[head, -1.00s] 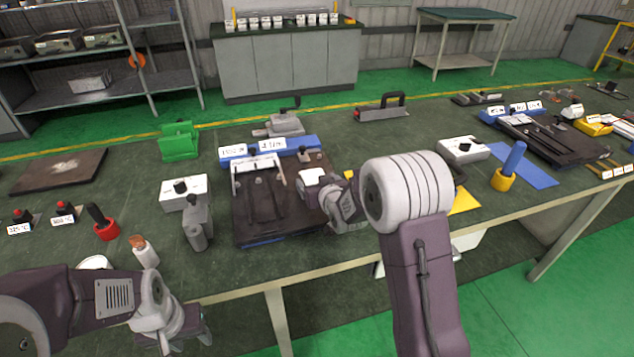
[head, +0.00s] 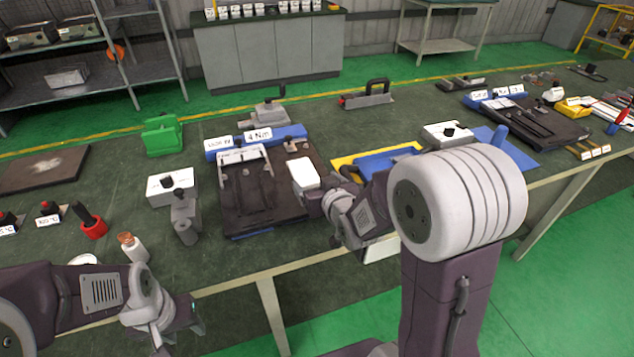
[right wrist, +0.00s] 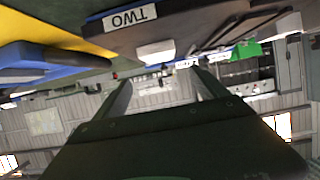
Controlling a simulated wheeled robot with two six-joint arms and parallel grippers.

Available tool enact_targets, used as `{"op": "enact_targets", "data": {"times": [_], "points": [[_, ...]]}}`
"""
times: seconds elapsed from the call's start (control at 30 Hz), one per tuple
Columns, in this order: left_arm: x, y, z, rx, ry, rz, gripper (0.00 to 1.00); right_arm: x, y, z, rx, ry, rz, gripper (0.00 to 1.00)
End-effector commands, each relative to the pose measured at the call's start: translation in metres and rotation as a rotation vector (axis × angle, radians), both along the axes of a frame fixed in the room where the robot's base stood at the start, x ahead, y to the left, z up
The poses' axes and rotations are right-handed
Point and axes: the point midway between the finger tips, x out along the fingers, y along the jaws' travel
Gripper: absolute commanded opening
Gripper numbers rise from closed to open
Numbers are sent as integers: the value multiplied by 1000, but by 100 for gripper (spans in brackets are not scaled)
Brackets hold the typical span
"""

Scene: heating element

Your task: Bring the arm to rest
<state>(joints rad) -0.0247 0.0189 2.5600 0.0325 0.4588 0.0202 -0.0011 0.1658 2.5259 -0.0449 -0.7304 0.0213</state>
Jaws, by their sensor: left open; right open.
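My left gripper (head: 178,330) hangs beyond the bench's front edge at the lower left of the head view. It is open, with nothing seen between its fingers. My right arm rises from the lower right, and its wrist is over the bench's front edge, right of a dark fixture board (head: 262,212). The right gripper's fingertips are largely hidden in the head view. In the right wrist view the right gripper (right wrist: 160,80) is open and empty.
The white block (head: 305,173) sits at the fixture's right side. A blue piece on a yellow mat (head: 347,163) lies close behind my right arm. A copper-topped white bottle (head: 134,250) and red-based tool (head: 93,228) stand near my left arm. Floor before the bench is clear.

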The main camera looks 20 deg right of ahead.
Motion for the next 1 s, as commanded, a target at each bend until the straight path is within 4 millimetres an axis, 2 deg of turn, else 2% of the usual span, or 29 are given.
{"op": "enact_targets", "data": {"times": [0.5,0.57,0.67,0.7,0.73,0.87,1.0], "points": [[0,0,3,0,0,0,45,-4,0,4,0,1,1,83],[0,0,15,0,0,0,45,-4,1,18,0,-4,2,83],[0,0,52,0,0,0,45,-4,4,67,1,-26,8,83],[0,0,71,0,0,0,45,-11,4,79,1,22,4,83],[0,0,82,0,0,0,45,-21,3,76,1,101,-1,83],[0,0,99,0,-1,0,45,-79,1,33,3,455,-21,83],[0,0,97,0,0,0,45,-156,0,-11,10,816,-36,83]]}}
